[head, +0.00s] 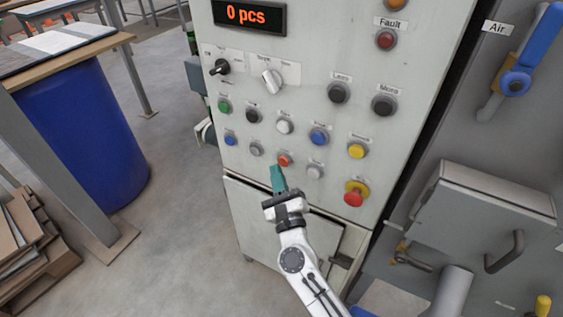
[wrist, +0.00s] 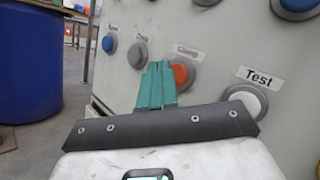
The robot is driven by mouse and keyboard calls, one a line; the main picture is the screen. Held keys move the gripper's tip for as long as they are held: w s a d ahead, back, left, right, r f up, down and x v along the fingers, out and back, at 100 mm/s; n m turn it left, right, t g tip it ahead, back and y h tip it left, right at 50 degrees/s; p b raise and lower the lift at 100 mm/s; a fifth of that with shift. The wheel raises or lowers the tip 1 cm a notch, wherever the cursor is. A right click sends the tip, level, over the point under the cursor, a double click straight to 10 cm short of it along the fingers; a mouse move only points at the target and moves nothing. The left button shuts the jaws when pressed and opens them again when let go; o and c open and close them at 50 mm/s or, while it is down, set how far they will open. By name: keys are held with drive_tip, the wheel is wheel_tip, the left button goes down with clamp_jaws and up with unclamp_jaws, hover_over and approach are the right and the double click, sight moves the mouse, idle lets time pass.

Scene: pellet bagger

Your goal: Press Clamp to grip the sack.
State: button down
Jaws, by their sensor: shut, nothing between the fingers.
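The Clamp button (head: 284,160) is a round orange-red button on the lower row of the pale control panel (head: 300,60). In the wrist view the Clamp button (wrist: 181,76) sits under a label that reads Clamp. My gripper (head: 277,170) has teal fingers, shut and empty, pointing up at the panel. In the wrist view the fingertips (wrist: 158,66) overlap the button's left side. I cannot tell whether they touch it. No sack is clearly in view.
The white Test button (wrist: 246,100) is just right of Clamp, and a grey button (wrist: 138,55) is to its left. A red emergency-type button on yellow (head: 354,195) stands lower right. A blue drum (head: 85,130) stands left; the floor between is clear.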

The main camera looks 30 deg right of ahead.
drive_tip(key=shift+s+a, duration=0.1)
drive_tip(key=shift+a, duration=0.05)
drive_tip(key=shift+s+a+p, duration=0.2)
drive_tip(key=shift+s+a, duration=0.35)
drive_tip(key=shift+a, duration=0.25)
drive_tip(key=shift+s+a+p, duration=0.2)
drive_tip(key=shift+s+a, duration=0.3)
drive_tip(key=shift+a, duration=0.25)
drive_tip(key=shift+s+a+p, duration=0.2)
drive_tip(key=shift+s+a, duration=0.35)
drive_tip(key=shift+a, duration=0.25)
drive_tip(key=s+a+f+n+g+y+p, duration=0.1)
drive_tip(key=s+a+n+g+y, duration=0.3)
drive_tip(key=n+y, duration=1)
drive_tip(key=s+f+n+g+h, duration=0.3)
drive_tip(key=s+f+n+g, duration=0.3)
drive_tip(key=n, duration=0.6)
drive_tip(key=s+d+f+n+g+h+p, duration=0.1)
drive_tip(key=s+d+n+g+h, duration=0.2)
drive_tip(key=s, duration=0.8)
drive_tip(key=s+d+f+n+g+h, duration=0.2)
drive_tip(key=s+d+g, duration=0.4)
drive_tip(key=s+d, duration=0.5)
drive_tip(key=shift+s+n+g+h+p, duration=0.25)
drive_tip(key=shift+n+g+h+p, duration=0.15)
drive_tip(key=shift+n+h, duration=0.4)
